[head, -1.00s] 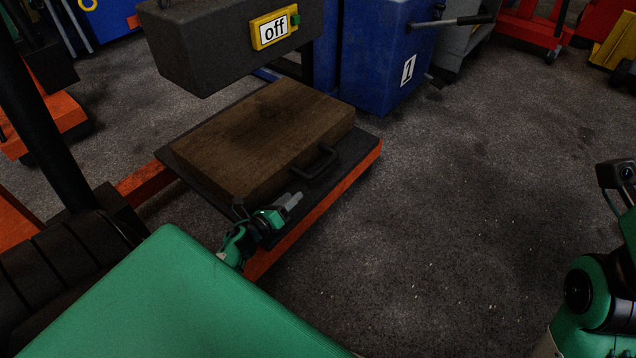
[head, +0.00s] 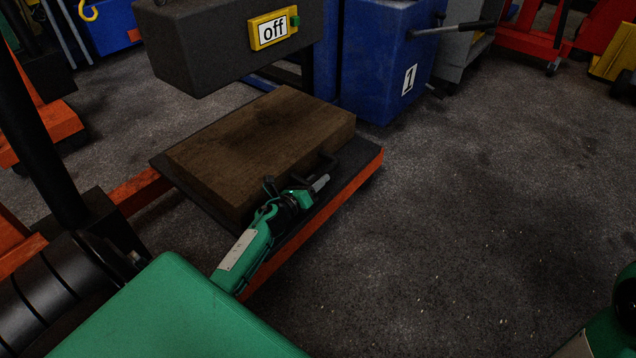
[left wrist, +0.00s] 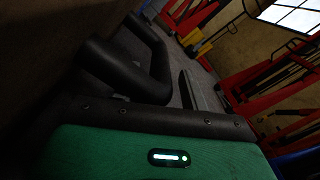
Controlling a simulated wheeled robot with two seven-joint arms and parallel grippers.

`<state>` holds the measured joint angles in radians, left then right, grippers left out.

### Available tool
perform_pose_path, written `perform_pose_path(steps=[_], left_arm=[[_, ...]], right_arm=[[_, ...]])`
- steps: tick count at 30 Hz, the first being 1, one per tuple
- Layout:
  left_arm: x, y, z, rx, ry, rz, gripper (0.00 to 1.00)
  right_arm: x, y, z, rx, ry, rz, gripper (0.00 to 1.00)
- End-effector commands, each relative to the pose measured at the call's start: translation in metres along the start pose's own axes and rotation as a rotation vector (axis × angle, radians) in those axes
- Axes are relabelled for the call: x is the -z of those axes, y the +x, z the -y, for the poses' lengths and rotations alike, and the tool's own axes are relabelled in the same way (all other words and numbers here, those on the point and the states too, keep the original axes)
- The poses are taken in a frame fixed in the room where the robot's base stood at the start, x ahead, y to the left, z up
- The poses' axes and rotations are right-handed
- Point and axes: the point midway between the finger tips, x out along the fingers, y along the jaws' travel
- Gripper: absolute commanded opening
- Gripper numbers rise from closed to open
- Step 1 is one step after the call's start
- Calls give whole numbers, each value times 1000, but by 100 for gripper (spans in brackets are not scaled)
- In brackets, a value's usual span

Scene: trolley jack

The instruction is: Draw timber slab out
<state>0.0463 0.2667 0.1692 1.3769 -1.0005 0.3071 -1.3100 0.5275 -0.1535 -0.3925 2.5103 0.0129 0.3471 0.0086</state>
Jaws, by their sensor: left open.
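The timber slab (head: 255,140), a thick brown block, lies flat on the dark plate of an orange-edged platform (head: 345,190). A dark bar handle (head: 328,163) is on its near right side, partly hidden by my left gripper. My left gripper (head: 322,183) is open at the handle, over the platform's near edge. In the left wrist view the handle (left wrist: 150,55) shows large, close to the jaws, with one grey finger (left wrist: 188,90) to its right. I cannot tell whether they touch. My right gripper is not in view; only part of that arm shows at lower right.
A blue cabinet marked 1 (head: 385,65) stands behind. A black post (head: 45,140) rises at left. The grey floor to the right is clear.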

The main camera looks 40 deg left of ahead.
Motion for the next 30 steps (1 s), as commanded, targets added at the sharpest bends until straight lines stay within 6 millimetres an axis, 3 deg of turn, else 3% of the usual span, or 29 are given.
perform_pose_path(steps=[5,14,21,30], left_arm=[[0,12,0,0,1,0,45],[0,13,0,0,0,0,45],[0,13,0,0,0,0,0],[0,13,0,0,0,0,0]], right_arm=[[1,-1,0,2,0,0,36],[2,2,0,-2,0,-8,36],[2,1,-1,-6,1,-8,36],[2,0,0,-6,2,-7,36]])
